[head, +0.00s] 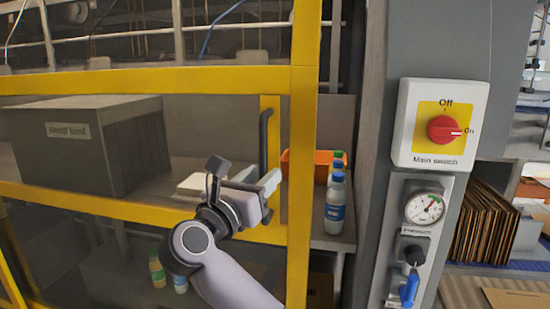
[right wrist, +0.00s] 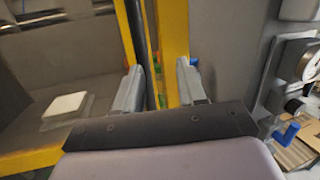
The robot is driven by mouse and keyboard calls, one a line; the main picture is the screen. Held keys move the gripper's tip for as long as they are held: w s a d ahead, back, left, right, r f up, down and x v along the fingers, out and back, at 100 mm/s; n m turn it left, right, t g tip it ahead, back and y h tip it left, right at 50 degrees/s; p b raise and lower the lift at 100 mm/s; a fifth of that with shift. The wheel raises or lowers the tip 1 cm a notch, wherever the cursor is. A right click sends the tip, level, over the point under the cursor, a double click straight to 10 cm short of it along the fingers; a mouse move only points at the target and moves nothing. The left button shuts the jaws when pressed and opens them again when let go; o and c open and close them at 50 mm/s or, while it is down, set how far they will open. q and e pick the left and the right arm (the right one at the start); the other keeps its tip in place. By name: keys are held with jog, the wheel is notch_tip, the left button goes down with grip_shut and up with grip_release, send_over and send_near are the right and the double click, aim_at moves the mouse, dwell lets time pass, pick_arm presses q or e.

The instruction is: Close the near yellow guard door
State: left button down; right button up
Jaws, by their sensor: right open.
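The yellow guard door's frame (head: 190,80) spans the left half of the head view, with its dark see-through panel. A black upright bar handle (head: 264,140) stands against a narrow yellow upright (head: 275,112), left of a wider yellow post (head: 303,150). I cannot tell how far the door stands open. My right gripper (head: 268,184) is open at the lower part of the handle. In the right wrist view the handle (right wrist: 148,50) runs between the two spread fingers of the gripper (right wrist: 160,82), nearer the left finger; no grip on it shows. My left gripper is not in view.
A grey column carries the red main switch (head: 444,129) and a pressure gauge (head: 424,209). Behind the panel are a grey box (head: 90,150) and a pale flat block (head: 200,184).

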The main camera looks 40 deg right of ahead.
aim_at(262, 170)
jog(key=shift+w+a+y, duration=0.3)
jog(key=shift+a+y, duration=0.15)
jog(key=shift+a, duration=0.1)
jog(key=shift+w+a+y, duration=0.25)
jog(key=shift+a+y, duration=0.2)
jog(key=shift+a, duration=0.05)
jog(key=shift+p+x, duration=0.95)
jog(key=shift+x, duration=2.45)
jog(key=shift+f, duration=0.1)
grip_shut()
